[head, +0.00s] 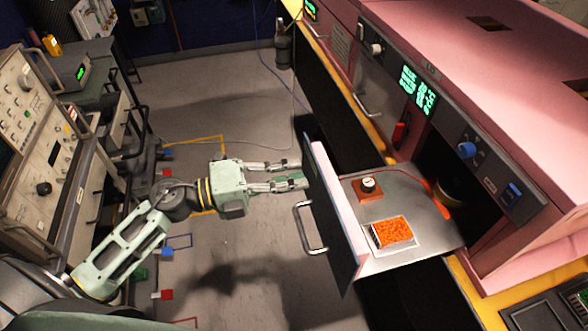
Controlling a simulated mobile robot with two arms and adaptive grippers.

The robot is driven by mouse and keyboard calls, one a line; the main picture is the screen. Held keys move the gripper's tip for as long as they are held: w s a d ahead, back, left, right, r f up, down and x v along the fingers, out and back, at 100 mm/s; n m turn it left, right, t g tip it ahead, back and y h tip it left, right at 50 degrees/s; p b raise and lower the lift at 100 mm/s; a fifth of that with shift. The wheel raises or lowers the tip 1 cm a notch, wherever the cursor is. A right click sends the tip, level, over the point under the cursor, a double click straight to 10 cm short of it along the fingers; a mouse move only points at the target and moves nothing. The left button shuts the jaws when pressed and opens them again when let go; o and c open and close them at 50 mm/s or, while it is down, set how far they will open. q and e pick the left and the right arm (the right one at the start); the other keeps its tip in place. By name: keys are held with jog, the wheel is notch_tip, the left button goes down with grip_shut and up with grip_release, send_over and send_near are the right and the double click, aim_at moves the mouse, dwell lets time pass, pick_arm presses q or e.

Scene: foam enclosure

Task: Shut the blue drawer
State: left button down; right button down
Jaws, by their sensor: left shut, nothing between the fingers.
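An open drawer (338,222) sticks out of the pink cabinet at right. A grey tray (427,207) lies behind the panel. My left gripper (298,174) is shut and empty, beside the far part of the panel's outer face. Its fingertips look very near the panel, but I cannot tell if they touch. My right gripper is not in view.
An orange block (392,231) on a white base and a red block with a knob (369,189) sit on the tray. The pink cabinet (470,60) has a green display (418,90). Instrument racks (40,130) stand at left. The floor between is mostly clear.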

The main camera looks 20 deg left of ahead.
pick_arm(q)
jog(key=shift+w+d, duration=0.15)
jog(key=shift+d, duration=0.1)
jog(key=shift+w+d, duration=0.25)
jog(key=shift+d, duration=0.2)
jog(key=p+x, duration=0.4)
jog(key=x, duration=1)
jog(key=shift+w+r, duration=0.1)
jog(key=shift+r, duration=0.1)
jog(key=x, duration=1.2)
jog(key=shift+w+d+f, duration=0.1)
jog(key=shift+f, duration=0.15)
jog(key=shift+r, duration=0.1)
